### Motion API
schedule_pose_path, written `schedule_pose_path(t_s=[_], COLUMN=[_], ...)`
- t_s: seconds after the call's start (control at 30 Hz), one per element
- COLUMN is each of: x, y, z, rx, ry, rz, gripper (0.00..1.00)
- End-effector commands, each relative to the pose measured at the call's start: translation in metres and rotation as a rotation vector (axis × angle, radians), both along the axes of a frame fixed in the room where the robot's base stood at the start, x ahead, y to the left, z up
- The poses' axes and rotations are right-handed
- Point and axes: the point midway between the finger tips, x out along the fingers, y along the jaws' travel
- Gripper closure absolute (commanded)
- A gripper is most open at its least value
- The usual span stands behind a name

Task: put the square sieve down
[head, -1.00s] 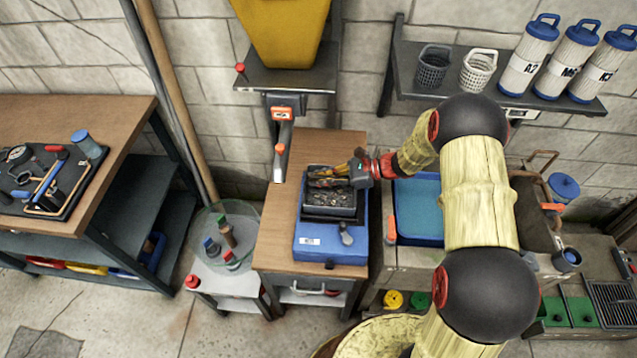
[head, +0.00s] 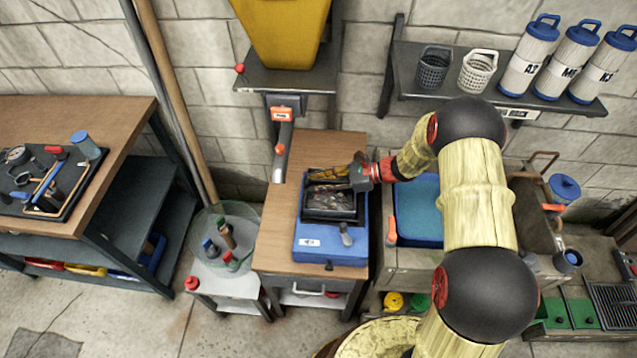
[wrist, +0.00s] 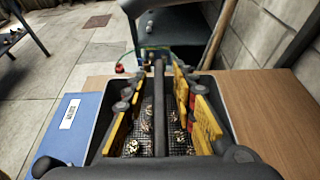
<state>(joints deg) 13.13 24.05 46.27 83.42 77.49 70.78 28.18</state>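The square sieve (head: 331,218) is a black tray with a mesh floor and small pale and dark bits in it. It sits on the blue machine (head: 310,246) on the wooden-topped cabinet. In the wrist view a dark bar, which looks like the sieve's handle (wrist: 158,85), runs across above the mesh. My gripper (head: 327,181) is over the sieve. Its yellow-padded fingers stand apart on either side of the bar, with gaps showing, so my gripper (wrist: 162,115) looks open. My gripper hides the sieve's far part in the head view.
A blue basin (head: 419,212) stands to the right. A yellow hopper (head: 283,30) on a shelf and a chute (head: 282,150) are behind the cabinet. A round clear container (head: 226,238) with bottles is at the left. Bare wood (head: 275,215) shows left of the machine.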

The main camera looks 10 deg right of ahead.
Motion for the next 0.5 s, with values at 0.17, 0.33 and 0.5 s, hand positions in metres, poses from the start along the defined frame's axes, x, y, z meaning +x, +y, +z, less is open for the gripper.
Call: schedule_pose_path(t_s=[0.17,0.33,0.5], x=[0.000,-0.004,-0.011], y=[-0.004,-0.029,-0.062], z=[0.005,0.016,0.030], rx=[0.000,0.000,-0.001], ry=[0.000,-0.001,0.000], rz=[-0.001,-0.004,-0.004], gripper=[0.73,0.73,0.73])
